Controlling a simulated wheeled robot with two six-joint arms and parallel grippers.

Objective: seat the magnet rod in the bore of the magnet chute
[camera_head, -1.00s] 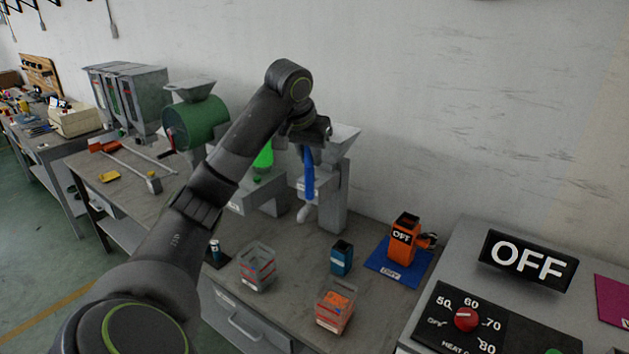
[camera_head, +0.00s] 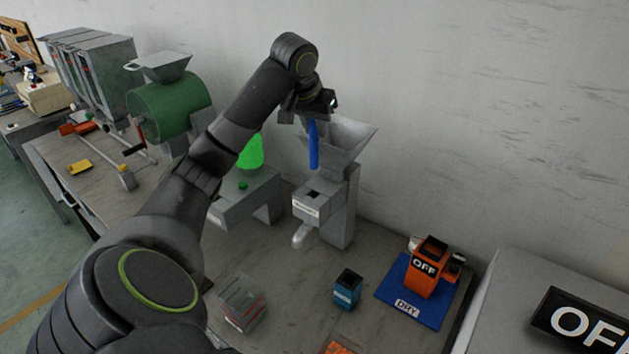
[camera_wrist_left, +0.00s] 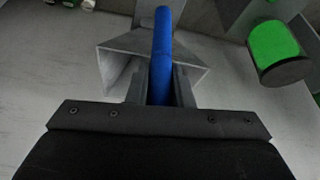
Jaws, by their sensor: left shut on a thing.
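The magnet rod (camera_head: 314,146) is a slim blue bar that hangs upright from my left gripper (camera_head: 310,115). The gripper is shut on its upper end. In the left wrist view the rod (camera_wrist_left: 162,55) runs out from between the fingers (camera_wrist_left: 160,85). What looks like the magnet chute (camera_head: 307,207) is a grey block with a small label and a dark square opening on top. The rod's lower end appears above and apart from that opening, in front of the hopper; the exact gap is unclear. My right gripper is not in view.
A grey hopper (camera_head: 340,140) rises directly behind the rod. A grey stand with a green dome (camera_head: 251,152) is to the left. A blue box (camera_head: 347,290), a clear bin (camera_head: 242,303) and an orange container on a blue mat (camera_head: 398,303) stand in front and to the right.

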